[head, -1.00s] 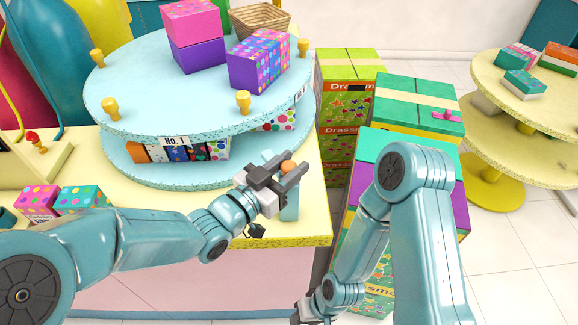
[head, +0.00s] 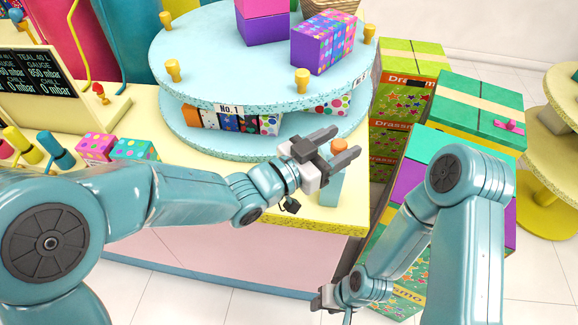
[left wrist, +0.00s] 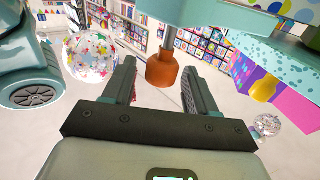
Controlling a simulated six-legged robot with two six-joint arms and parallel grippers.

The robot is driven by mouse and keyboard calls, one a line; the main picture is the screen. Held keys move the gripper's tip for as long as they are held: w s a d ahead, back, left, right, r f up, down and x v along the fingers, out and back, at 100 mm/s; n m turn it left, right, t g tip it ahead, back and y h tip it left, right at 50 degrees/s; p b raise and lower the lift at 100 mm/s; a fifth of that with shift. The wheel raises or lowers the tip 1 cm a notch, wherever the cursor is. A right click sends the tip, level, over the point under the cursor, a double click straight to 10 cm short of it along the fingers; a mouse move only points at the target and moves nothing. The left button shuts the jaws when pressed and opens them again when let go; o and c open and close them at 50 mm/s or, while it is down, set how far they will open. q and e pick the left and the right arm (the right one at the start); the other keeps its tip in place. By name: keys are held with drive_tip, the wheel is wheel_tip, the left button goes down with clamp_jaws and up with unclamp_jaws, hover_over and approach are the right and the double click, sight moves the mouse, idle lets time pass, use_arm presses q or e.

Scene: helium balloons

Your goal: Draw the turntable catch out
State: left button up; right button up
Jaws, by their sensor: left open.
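The turntable (head: 240,93) is a pale blue speckled two-tier stand on the yellow counter, with a "NO. 1" label on its rim. The catch shows as an orange knob (head: 338,144) on a light blue post (head: 331,186) at the counter's right front corner. My left gripper (head: 342,145) is open, its dark fingers on either side of the knob in the head view. In the left wrist view the knob (left wrist: 162,70) lies between the fingertips, with gaps on both sides. My right gripper (head: 325,298) hangs low at the bottom; its jaws are too unclear to tell.
Pink, purple and dotted boxes stand on the upper tier, with yellow pegs round its edge. Stacked gift boxes (head: 480,105) rise right of the counter, close to my right arm. A gauge board (head: 45,80) and coloured valves stand at left.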

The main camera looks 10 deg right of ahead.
use_arm(q)
drive_tip(key=b+v, duration=0.2)
drive_tip(key=v, duration=1.3)
drive_tip(key=shift+s+a+b, duration=0.15)
drive_tip(key=shift+a+b, duration=0.1)
drive_tip(key=shift+b, duration=0.05)
drive_tip(key=shift+r, duration=0.1)
